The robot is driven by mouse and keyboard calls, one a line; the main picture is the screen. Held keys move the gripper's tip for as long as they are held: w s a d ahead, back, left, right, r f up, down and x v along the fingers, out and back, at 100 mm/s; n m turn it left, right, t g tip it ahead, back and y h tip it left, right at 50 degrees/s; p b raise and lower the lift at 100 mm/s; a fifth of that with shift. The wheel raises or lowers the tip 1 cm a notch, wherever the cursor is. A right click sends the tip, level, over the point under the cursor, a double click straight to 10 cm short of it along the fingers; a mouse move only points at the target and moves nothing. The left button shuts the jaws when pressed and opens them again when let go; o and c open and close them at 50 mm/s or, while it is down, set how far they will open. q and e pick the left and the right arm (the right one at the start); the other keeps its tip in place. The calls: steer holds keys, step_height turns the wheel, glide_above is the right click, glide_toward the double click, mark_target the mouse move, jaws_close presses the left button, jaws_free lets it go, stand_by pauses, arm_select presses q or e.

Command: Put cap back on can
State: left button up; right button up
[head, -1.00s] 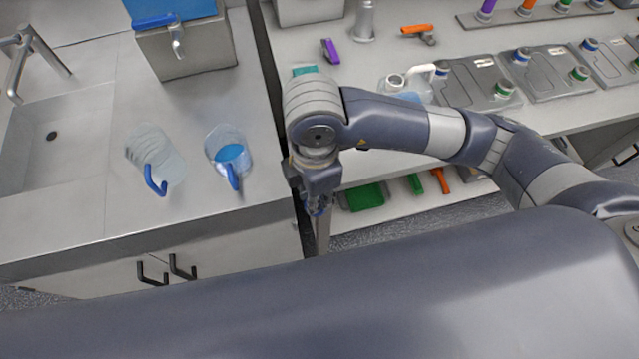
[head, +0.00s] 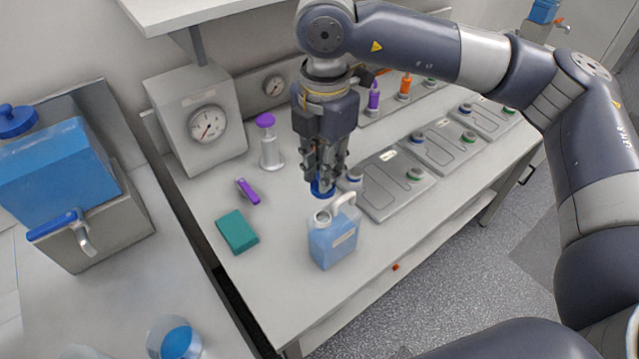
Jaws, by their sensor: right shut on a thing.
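The can (head: 333,243) is a translucent jug with blue liquid, a white handle and an open round mouth. It stands upright on the bench. My right gripper (head: 322,180) points down, just above and behind the can's mouth in the picture. It is shut on the blue cap (head: 322,188), which shows below the fingertips. The cap looks apart from the mouth; the exact height between them is hard to tell. My left gripper is not in view.
Grey battery units (head: 386,184) with blue and green caps stand right of the can. A teal block (head: 237,231), a purple clip (head: 247,191) and a purple-topped cylinder (head: 268,142) are to its left. A blue tank (head: 60,172) stands far left.

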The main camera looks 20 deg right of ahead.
steer(key=shift+f, duration=0.15)
steer(key=shift+s+f, duration=0.15)
steer(key=shift+f, duration=0.25)
steer(key=shift+f+b, duration=0.85)
steer(key=shift+f, duration=0.85)
step_height(320, 180, down, 3)
steer(key=b, duration=0.3)
steer(key=shift+f+b, duration=0.15)
steer(key=shift+b, duration=0.15)
steer(key=shift+f+b, duration=0.4)
steer(key=shift+f+b, duration=0.25)
steer(key=shift+b, duration=0.9)
steer(key=o, duration=0.9)
steer(key=shift+c, duration=0.2)
